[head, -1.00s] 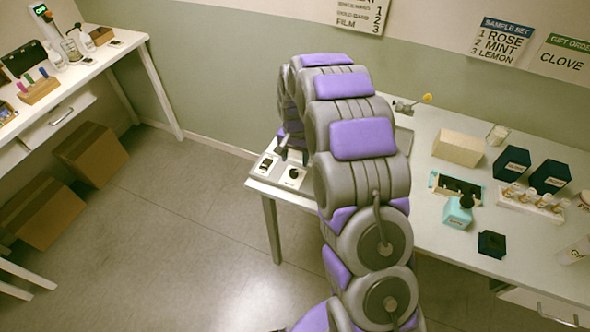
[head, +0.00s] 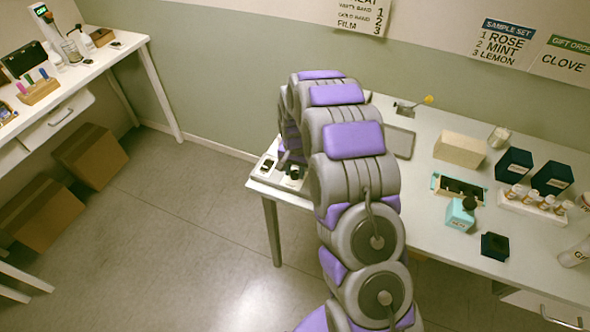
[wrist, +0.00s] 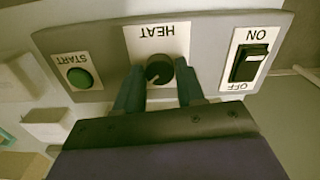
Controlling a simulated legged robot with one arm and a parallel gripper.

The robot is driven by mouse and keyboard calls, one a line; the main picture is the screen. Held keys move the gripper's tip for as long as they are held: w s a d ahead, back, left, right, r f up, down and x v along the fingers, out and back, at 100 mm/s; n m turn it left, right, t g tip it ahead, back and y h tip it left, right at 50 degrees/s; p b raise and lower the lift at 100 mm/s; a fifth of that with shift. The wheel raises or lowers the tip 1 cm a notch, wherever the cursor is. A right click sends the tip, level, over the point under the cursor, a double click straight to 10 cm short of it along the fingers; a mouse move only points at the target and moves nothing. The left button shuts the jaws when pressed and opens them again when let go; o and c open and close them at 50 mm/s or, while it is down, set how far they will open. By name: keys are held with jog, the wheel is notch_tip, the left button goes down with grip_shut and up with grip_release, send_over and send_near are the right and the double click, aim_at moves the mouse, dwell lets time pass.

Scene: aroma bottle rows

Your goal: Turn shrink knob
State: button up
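The shrink knob (wrist: 159,70) is a round black knob on a white plate marked HEAT, which appears upside down in the wrist view. It sits mid-panel on a grey control panel (wrist: 208,40). In the head view the panel (head: 262,177) lies at the left end of the work table, partly hidden by my arm. My gripper (wrist: 159,84) is open, with one dark finger on each side of the knob's near edge. A gap shows between the fingers and the knob; whether they reach around its sides is hard to tell.
On the work table (head: 425,235), a beige block (head: 459,149), dark boxes (head: 513,163) and a teal bottle (head: 459,214) stand further right.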

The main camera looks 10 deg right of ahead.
jog(key=c, duration=0.6)
jog(key=shift+n, duration=0.3)
jog(key=n+p, duration=0.2)
jog(key=shift+r+n, duration=0.15)
jog(key=shift+n, duration=0.15)
jog(key=n+p, duration=0.2)
jog(key=n, duration=0.3)
jog(key=shift+a, duration=0.1)
jog(key=n+p, duration=0.1)
jog(key=n, duration=0.4)
jog(key=shift+n, duration=0.4)
jog(key=n, duration=0.5)
jog(key=shift+n+p, duration=0.35)
jog(key=shift+n, duration=0.05)
